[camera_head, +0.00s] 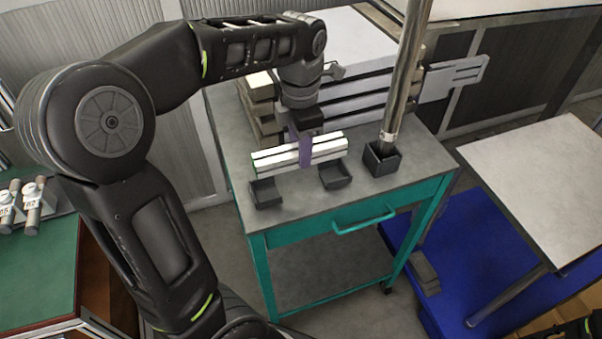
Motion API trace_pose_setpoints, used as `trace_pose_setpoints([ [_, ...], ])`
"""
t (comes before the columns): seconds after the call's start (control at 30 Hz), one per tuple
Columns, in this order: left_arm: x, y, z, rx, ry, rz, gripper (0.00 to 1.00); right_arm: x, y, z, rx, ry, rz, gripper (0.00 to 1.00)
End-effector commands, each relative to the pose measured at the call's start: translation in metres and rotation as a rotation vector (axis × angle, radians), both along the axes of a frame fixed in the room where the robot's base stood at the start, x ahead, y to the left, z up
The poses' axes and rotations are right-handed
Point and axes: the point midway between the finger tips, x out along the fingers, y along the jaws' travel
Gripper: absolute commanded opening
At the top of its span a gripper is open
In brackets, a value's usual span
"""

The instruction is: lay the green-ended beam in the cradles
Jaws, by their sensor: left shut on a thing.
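The beam (275,161) is a pale, grooved bar with a green edge at its left end. My left gripper (305,152) reaches down from above and is shut on the beam near its middle, with a purple finger across its front face. Two dark grey cradles, a left one (265,194) and a right one (335,175), stand on the grey top of the teal cart (300,204). The beam appears just behind and above them; its exact height is hard to tell. My right gripper is not in view.
A dark square box (382,160) beside the right cradle has a tall metal pole (407,75) rising from it. More grooved bars (361,103) lie behind the beam. A pale table (540,180) stands to the right, a green-topped bench (40,270) to the left.

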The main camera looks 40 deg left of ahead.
Motion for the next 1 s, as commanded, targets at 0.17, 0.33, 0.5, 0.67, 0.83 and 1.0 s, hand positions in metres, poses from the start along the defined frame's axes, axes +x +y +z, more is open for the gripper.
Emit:
trace_pose_setpoints([
  [0.17, 0.0, 0.0, -0.028, 0.0, 0.001, -0.001, 0.0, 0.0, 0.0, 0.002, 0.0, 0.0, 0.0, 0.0],
  [0.33, 0.001, 0.0, -0.033, 0.0, -0.001, 0.0, 0.0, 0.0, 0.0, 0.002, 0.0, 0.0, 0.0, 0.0],
  [0.5, 0.001, 0.0, -0.033, 0.0, -0.001, 0.0, 0.0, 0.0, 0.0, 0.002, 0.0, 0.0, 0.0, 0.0],
  [0.67, 0.0, 0.0, -0.049, -0.001, 0.003, 0.0, 0.0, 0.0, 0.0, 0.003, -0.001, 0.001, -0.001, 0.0],
  [0.83, 0.0, 0.0, -0.069, 0.0, 0.001, 0.0, 0.0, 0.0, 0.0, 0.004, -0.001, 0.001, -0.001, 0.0],
  [1.0, 0.0, 0.0, -0.07, 0.0, -0.002, 0.0, 0.0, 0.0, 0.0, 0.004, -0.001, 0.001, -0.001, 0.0],
])
